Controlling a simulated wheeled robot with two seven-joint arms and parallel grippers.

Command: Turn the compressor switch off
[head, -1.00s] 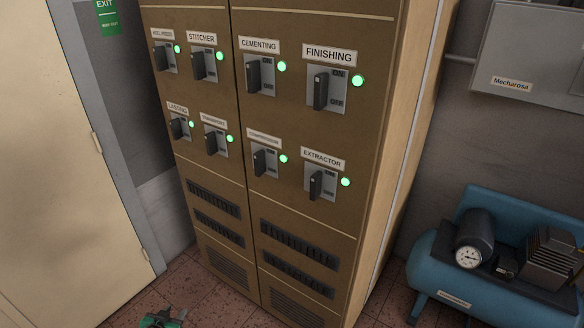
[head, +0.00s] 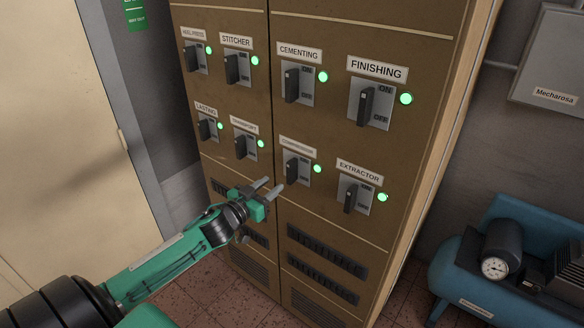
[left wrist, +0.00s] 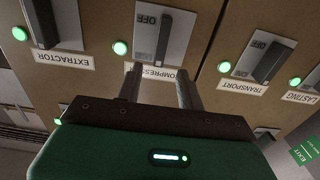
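The compressor switch (head: 291,166) is a dark lever on a grey plate in the lower row of the brown cabinet. Its green lamp (head: 317,169) is lit. My left gripper (head: 271,185) is open and empty, just below and left of the switch in the head view. In the left wrist view its two fingers (left wrist: 158,88) point towards the lever and overlap the label. Contact does not show. My right gripper is out of view.
The extractor switch (head: 354,194) is to the right and the transport switch (head: 244,144) to the left, both with lit green lamps. Other switches are above. A blue compressor (head: 480,255) with a gauge stands on the floor at right.

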